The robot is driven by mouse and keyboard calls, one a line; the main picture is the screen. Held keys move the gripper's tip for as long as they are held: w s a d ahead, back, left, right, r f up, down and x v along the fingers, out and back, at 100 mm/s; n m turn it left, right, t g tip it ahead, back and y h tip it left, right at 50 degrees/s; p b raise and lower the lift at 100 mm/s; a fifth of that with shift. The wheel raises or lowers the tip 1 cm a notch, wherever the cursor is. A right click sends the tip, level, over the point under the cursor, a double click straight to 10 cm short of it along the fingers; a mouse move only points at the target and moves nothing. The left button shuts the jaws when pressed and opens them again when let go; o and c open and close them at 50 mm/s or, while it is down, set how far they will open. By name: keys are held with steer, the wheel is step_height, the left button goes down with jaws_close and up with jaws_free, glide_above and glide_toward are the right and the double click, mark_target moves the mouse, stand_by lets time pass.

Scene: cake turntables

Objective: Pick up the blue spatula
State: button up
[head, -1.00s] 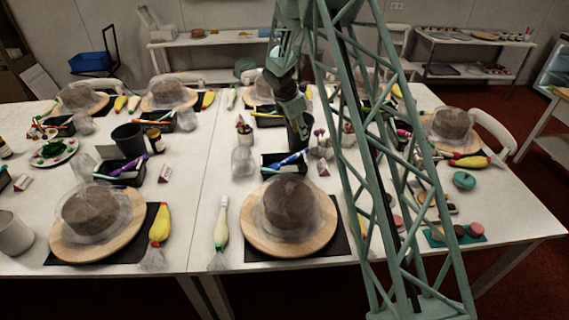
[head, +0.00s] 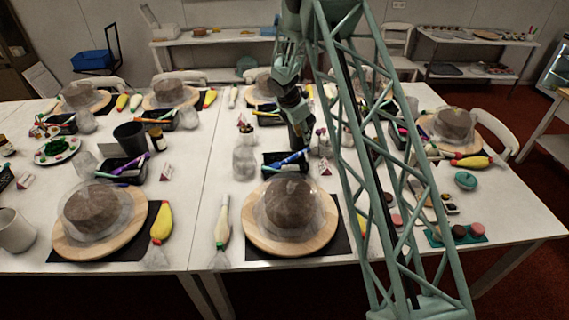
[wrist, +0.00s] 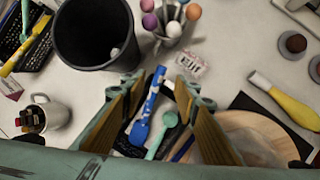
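The blue spatula (wrist: 146,110), with a white-banded handle, lies in a black tray (wrist: 124,143) in the wrist view. In the head view, the blue spatula (head: 294,158) leans across the tray (head: 268,169) behind the front middle cake. My gripper (wrist: 158,88) is open in the wrist view, with a finger on each side of the spatula in that view. I cannot tell how far above it the fingertips are. A teal spoon (wrist: 163,131) lies close beside the spatula. In the head view, my gripper (head: 301,140) is small and dark just above the tray.
A black bin (wrist: 97,38), a holder of cake pops (wrist: 172,28) and a white mug (wrist: 48,115) stand around the tray. A covered cake (head: 288,203) on a wooden board (head: 330,225) is in front. A clear jar (head: 244,160) stands left of the tray.

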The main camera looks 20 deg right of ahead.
mark_target(308, 150)
steer(key=x, duration=0.6)
steer(key=shift+d+f, duration=0.15)
steer(key=shift+f, duration=0.1)
steer(key=shift+w+f, duration=0.1)
steer(key=shift+f, duration=0.05)
steer(key=shift+x, duration=2.6)
steer(key=c, duration=0.9)
